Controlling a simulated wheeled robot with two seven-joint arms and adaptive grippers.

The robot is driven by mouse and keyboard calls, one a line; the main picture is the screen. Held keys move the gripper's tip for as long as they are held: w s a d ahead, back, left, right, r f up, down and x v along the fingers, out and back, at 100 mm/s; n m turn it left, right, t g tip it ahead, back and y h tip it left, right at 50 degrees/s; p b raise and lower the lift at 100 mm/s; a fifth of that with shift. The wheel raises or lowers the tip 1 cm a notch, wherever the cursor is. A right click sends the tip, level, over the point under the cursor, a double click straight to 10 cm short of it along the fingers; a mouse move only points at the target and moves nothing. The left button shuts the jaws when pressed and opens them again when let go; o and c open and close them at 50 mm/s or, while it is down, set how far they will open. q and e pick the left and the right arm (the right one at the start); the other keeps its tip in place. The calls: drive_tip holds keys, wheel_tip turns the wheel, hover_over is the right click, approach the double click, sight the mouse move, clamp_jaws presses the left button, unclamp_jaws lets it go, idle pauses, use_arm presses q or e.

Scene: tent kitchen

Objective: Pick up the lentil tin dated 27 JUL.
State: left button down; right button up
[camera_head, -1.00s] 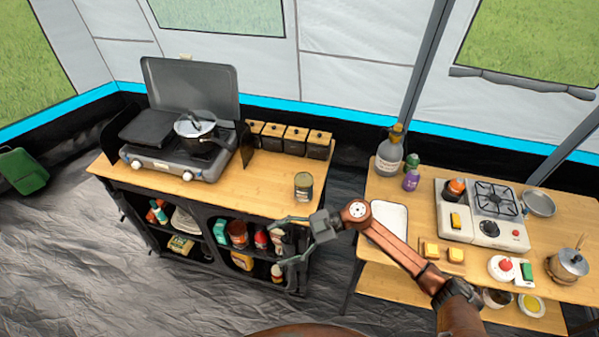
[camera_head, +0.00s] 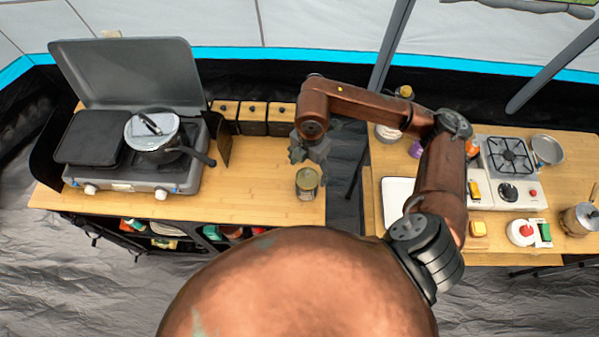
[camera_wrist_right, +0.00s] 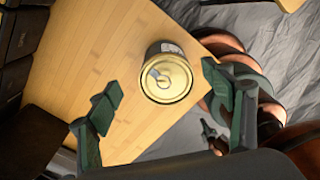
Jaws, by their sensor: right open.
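A single tin (camera_head: 308,183) with a pale gold lid stands upright near the right front corner of the left wooden counter. The right wrist view also shows this tin (camera_wrist_right: 167,75) from above, with its pull-tab lid and part of a dark label; no date can be read. My right gripper (camera_head: 310,152) is just behind and above the tin in the head view. In the right wrist view the open right gripper (camera_wrist_right: 160,95) has a finger on each side of the tin, apart from it, with nothing held. My left gripper is not in view.
A camp stove (camera_head: 135,165) with a pan (camera_head: 155,133) fills the left of the counter. Several wooden-topped canisters (camera_head: 253,115) stand behind the tin. A gap separates this counter from the right table (camera_head: 375,195), which holds a white burner (camera_head: 508,165). Bare wood lies left of the tin.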

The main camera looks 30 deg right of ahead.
sight(308, 175)
drive_tip(key=shift+s+d+f, duration=0.1)
drive_tip(key=shift+f, duration=0.3)
drive_tip(key=shift+a+f, duration=0.25)
drive_tip(key=shift+f, duration=1)
drive_tip(key=f, duration=0.4)
drive_tip(key=shift+s+a+f, duration=0.15)
drive_tip(key=shift+s+a, duration=0.2)
drive_tip(key=shift+s, duration=0.05)
drive_tip(key=shift+f, duration=0.35)
drive_tip(key=c, duration=1.7)
drive_tip(key=shift+r, duration=0.15)
